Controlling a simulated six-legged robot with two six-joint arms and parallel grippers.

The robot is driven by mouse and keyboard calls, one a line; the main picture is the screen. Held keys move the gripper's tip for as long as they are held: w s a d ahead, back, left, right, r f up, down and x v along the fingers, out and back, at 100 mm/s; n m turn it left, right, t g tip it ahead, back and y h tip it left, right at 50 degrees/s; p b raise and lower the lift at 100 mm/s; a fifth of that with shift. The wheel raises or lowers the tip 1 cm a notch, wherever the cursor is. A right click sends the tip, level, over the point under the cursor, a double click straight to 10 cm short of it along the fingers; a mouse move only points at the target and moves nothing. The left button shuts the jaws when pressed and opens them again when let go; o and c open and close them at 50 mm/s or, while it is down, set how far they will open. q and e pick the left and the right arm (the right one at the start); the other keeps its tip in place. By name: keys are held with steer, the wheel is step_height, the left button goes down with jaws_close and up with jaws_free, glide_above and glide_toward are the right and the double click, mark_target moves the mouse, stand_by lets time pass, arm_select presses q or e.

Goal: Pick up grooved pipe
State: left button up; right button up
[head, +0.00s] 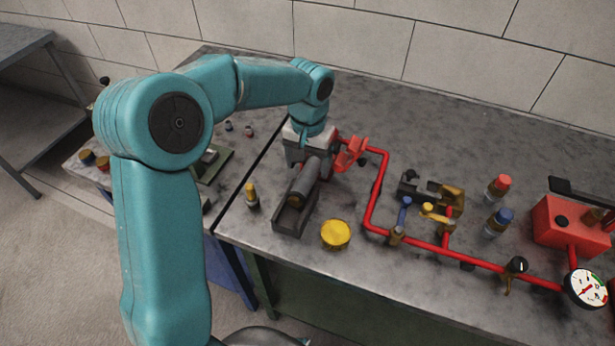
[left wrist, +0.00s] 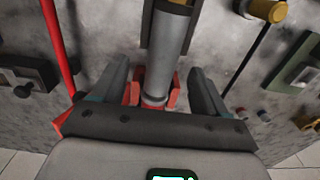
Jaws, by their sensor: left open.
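The grooved pipe (head: 304,182) is a grey cylinder lying lengthwise in a dark open tray (head: 287,221) near the table's front. In the left wrist view the pipe (left wrist: 169,48) runs down the middle, and its near end overlaps red parts (left wrist: 133,93). My left gripper (left wrist: 157,70) is open, with one dark finger on each side of the pipe and visible gaps between. In the head view my left gripper (head: 311,152) is over the pipe's far end, and its fingers are partly hidden. My right gripper is not in view.
A red clamp-like part (head: 349,154) stands just right of my left gripper. A red pipe run (head: 372,205) with valves and a gauge (head: 586,288) crosses the table to the right. A yellow cap (head: 335,234) and a small brass-topped piece (head: 251,195) flank the tray.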

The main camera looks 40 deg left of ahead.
mark_target(307, 173)
arm_select(q)
steer(key=f, duration=0.3)
steer(key=shift+a, duration=0.3)
steer(key=shift+d+f, duration=0.1)
steer(key=shift+f, duration=0.2)
jaws_close()
steer(key=shift+r, duration=0.1)
step_height(307, 173, up, 20)
steer(key=p, duration=0.1)
steer(key=shift+p, duration=0.3)
